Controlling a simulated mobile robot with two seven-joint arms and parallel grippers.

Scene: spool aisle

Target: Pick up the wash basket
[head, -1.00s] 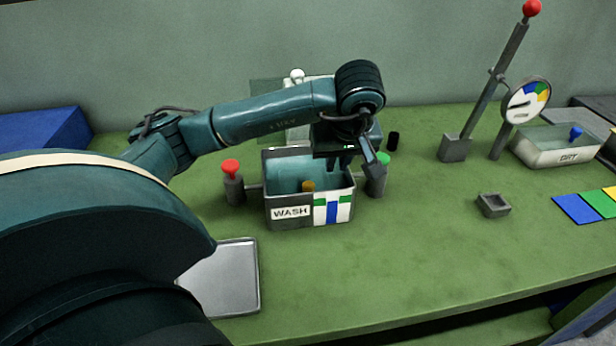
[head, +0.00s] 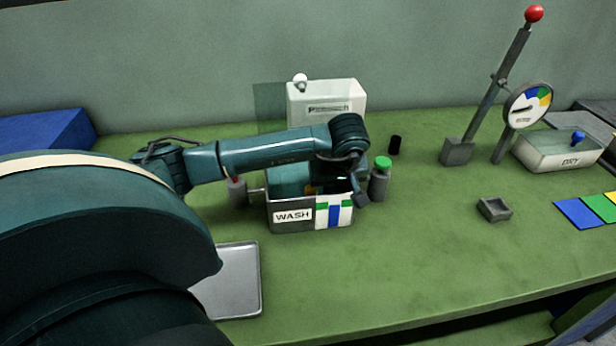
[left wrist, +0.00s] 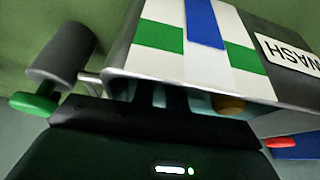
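The grey wash station (head: 292,216), labelled WASH with white, green and blue stripes on its front, stands on the green bench. Its inside is pale blue. A small orange-brown piece (left wrist: 229,104) shows inside it in the left wrist view; I cannot tell whether it belongs to the wash basket. No separate basket can be made out clearly. My left gripper (head: 335,185) points down into the right part of the station, its fingertips hidden behind the front wall. Whether it is open or touching anything cannot be seen. My right gripper is out of view.
A green-topped post (head: 381,180) stands close to the right of my left gripper, and a red-topped post (head: 237,188) stands left of the station. A white box (head: 328,97) is behind. A metal tray (head: 237,282) lies front left.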

